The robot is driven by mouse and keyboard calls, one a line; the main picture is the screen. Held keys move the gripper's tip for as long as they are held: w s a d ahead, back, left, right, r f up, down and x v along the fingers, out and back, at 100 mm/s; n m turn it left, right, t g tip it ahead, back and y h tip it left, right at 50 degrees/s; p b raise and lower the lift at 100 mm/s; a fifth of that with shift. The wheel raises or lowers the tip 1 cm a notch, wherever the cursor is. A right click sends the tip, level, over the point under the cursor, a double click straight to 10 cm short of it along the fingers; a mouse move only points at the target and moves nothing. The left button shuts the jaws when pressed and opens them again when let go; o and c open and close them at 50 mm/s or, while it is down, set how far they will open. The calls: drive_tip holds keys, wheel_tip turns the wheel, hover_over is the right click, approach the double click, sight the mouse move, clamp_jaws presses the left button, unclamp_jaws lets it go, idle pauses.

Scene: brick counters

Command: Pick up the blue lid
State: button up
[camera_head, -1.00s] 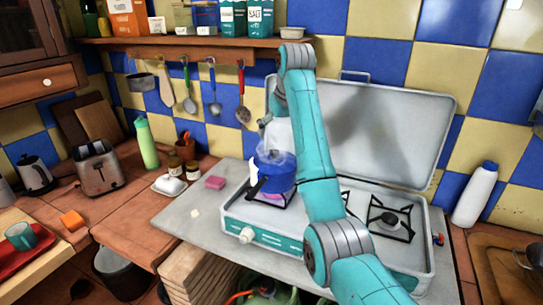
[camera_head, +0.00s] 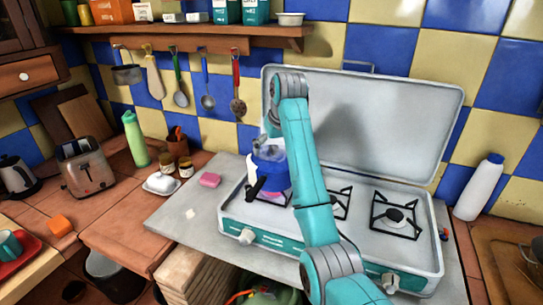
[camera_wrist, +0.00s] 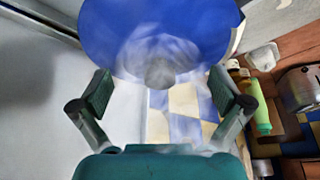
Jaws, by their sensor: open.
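The blue lid (camera_wrist: 112,32) fills the top of the wrist view, with a greyish round knob (camera_wrist: 160,72) near its lower edge, blurred by whitish steam. In the head view, the lid (camera_head: 268,155) sits on a blue pot (camera_head: 275,181) with a dark handle, on the left burner. My gripper (camera_wrist: 165,92) is open, one finger on each side of the picture, with the knob roughly between them and slightly beyond. I see no contact with the lid. In the head view, my gripper (camera_head: 262,142) is close over the pot, partly hidden by my arm and steam.
The white camping stove (camera_head: 265,230) has its raised cover (camera_head: 400,120) just behind the pot. A pink sponge (camera_head: 209,180) lies to the left. A toaster (camera_head: 86,168) and a green bottle (camera_head: 135,138) stand farther left. A shelf with hanging utensils is above.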

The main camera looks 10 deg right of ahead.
clamp_jaws()
idle(0.3)
